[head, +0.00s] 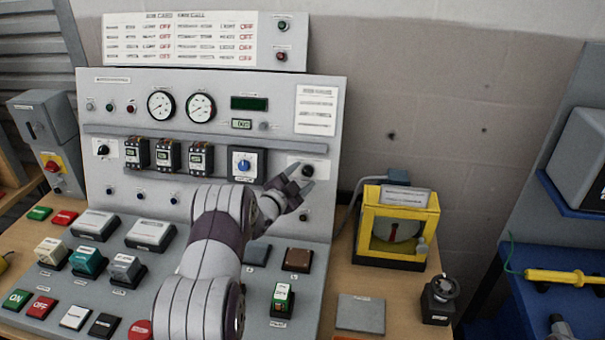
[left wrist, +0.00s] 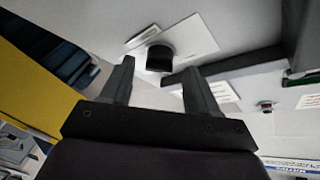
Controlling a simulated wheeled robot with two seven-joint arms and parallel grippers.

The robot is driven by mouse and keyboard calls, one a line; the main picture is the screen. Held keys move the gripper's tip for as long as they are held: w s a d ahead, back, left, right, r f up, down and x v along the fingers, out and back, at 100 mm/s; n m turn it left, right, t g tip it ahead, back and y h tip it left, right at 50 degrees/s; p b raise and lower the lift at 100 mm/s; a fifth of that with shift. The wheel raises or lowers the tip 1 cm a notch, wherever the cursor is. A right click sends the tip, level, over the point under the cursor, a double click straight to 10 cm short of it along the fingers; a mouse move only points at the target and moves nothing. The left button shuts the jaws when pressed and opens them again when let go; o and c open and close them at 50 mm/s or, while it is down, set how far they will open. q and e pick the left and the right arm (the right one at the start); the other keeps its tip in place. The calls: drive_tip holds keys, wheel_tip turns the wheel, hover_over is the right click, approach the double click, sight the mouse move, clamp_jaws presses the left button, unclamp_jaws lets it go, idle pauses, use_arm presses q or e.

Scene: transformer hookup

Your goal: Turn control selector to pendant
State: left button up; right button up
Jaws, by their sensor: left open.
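A black rotary knob (head: 307,170) sits on a white label plate at the right of the upright grey panel. Its label is too small to read, so I cannot tell for sure that it is the control selector. My left gripper (head: 300,180) is open and empty, just in front of and slightly below this knob. In the left wrist view the black knob (left wrist: 160,57) shows beyond and between the open fingers (left wrist: 158,72), apparently apart from them. A blue knob (head: 244,165) and another black knob (head: 102,150) are further left on the panel. My right gripper is out of view.
A grey ledge (head: 180,138) runs across the panel above several breakers. My left arm covers part of the sloped desk with its push buttons. A yellow-framed box (head: 397,225) stands right of the panel. Bare wall (head: 430,110) is behind it.

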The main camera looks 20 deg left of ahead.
use_arm(q)
drive_tip(key=shift+w+d+f, duration=0.1)
drive_tip(key=shift+w+d, duration=0.05)
drive_tip(key=shift+w, duration=0.55)
drive_tip(key=c, duration=1)
drive_tip(key=shift+c, duration=0.2)
